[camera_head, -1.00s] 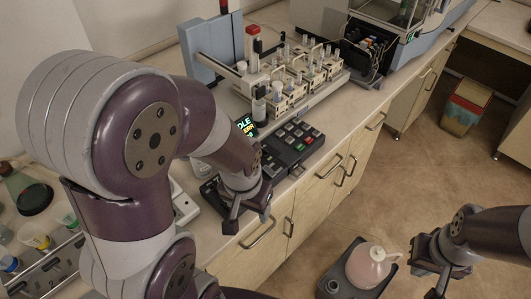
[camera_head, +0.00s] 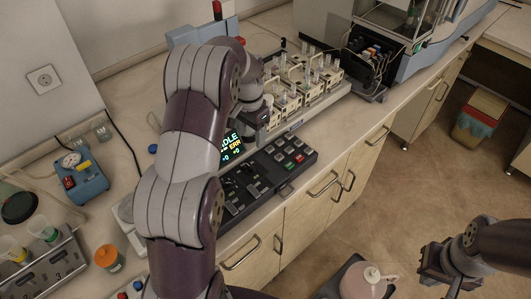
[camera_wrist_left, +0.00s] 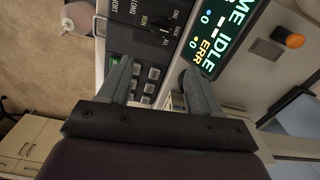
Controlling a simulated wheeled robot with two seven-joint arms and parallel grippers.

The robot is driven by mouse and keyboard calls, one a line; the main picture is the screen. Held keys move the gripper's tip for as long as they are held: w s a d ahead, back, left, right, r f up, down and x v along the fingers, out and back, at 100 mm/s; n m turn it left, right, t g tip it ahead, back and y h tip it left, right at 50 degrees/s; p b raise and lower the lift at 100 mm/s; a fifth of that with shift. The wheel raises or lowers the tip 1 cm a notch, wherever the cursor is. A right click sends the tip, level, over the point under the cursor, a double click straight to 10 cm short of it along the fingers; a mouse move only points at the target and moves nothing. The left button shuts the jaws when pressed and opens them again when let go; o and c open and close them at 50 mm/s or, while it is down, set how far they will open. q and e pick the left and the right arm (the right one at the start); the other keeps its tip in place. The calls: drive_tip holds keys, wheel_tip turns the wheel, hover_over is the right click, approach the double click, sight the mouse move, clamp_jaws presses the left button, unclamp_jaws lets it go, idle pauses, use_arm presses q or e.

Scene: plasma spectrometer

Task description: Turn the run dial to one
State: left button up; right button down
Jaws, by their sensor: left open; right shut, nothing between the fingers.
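In the head view the left gripper (camera_head: 262,122) hangs over the back of the control panel (camera_head: 246,178), beside the lit display (camera_head: 231,150). The dial cannot be made out there. My right gripper (camera_head: 452,284) is shut and empty, over the floor.
Sample racks (camera_head: 300,80) stand right behind the left gripper. The display reads IDLE and ERR. A keypad (camera_head: 290,155) lies right of the panel's middle. A blue device (camera_head: 80,178) and an orange-capped jar (camera_head: 108,257) are left.

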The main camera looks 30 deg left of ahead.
sight(250, 166)
use_arm(q)
drive_tip(key=shift+m, duration=0.7)
drive_tip(key=f, duration=0.3)
drive_tip(key=s+f, duration=0.1)
drive_tip(key=f, duration=0.6)
drive_tip(key=shift+s+f+p, duration=0.1)
drive_tip(key=shift+s+p, duration=0.15)
drive_tip(key=shift+p, duration=0.15)
drive_tip(key=shift+s+a+f, duration=0.1)
drive_tip(key=shift+s+f, duration=0.2)
drive_tip(key=shift+f, duration=0.05)
drive_tip(key=shift+w+f, duration=0.1)
drive_tip(key=shift+w, duration=0.05)
drive_tip(key=c, duration=1)
use_arm(e)
drive_tip(key=shift+s+a+r, duration=0.15)
drive_tip(key=shift+s+r, duration=0.5)
drive_tip(key=shift+s, duration=0.05)
